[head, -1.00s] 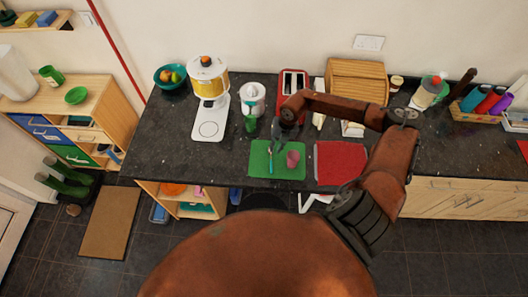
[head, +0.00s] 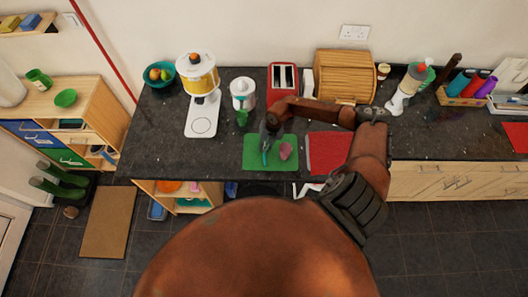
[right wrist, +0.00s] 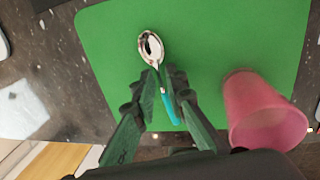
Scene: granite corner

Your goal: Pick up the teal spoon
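The teal spoon lies on the green mat (head: 252,163), and its teal handle (head: 264,158) shows just below my right gripper in the head view. In the right wrist view its shiny metal bowl (right wrist: 151,46) points away and its teal handle (right wrist: 169,107) runs back between the fingers. My right gripper (right wrist: 163,78) is open, a finger on either side of the spoon's neck and handle, with narrow gaps visible. In the head view the right gripper (head: 268,137) is over the mat. My left gripper is not in view.
A pink cup (right wrist: 262,112) stands on the mat right of the spoon, close to the right finger; it also shows in the head view (head: 286,151). A red mat (head: 326,152) lies to the right.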

